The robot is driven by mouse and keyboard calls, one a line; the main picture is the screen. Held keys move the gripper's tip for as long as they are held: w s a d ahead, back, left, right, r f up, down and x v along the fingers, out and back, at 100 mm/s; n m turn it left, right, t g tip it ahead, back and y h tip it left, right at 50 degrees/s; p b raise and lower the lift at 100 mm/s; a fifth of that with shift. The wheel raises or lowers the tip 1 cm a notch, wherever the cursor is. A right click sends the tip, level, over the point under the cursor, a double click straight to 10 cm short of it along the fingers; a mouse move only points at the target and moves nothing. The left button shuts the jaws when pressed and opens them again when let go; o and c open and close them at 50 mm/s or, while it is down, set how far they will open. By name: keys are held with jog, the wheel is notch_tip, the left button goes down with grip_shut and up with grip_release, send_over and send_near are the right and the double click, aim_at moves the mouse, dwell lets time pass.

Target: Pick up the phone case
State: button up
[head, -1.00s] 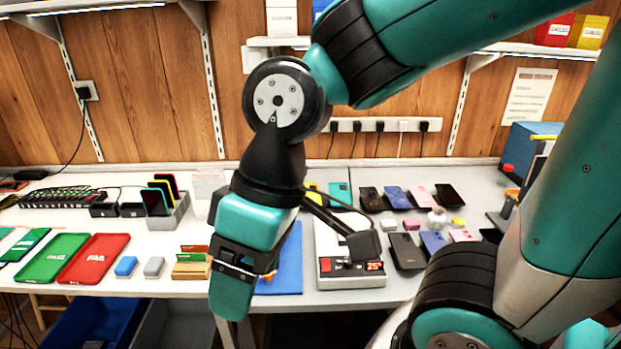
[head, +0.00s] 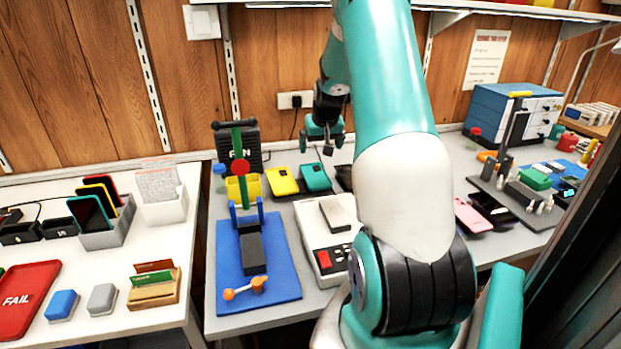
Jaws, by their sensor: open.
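Two flat pieces that look like phone cases lie at the back of the grey table: a yellow one (head: 282,181) and a teal one (head: 315,178). I cannot tell which one is meant. A dark piece lies right of the teal one, partly hidden by my arm. My gripper (head: 319,149) is open, small in view, and hangs pointing down near the back wall. In the picture it shows just above the teal case, apart from it. I see nothing between its fingers.
A blue mat (head: 285,297) holds a dark phone-like block (head: 252,254) and an orange-ended tool (head: 245,289). A white device (head: 312,222) with a red button stands beside it. A green-columned stand (head: 240,165) is left of the cases. My arm hides the table's middle.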

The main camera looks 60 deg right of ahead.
send_near(316, 178)
jog(key=shift+w+f+p, duration=0.1)
jog(key=shift+f+p, duration=0.3)
jog(key=shift+f, duration=0.25)
jog(key=shift+p+x, duration=0.55)
jog(key=shift+x, duration=2.5)
jog(key=shift+d, duration=0.1)
jog(key=c, duration=0.8)
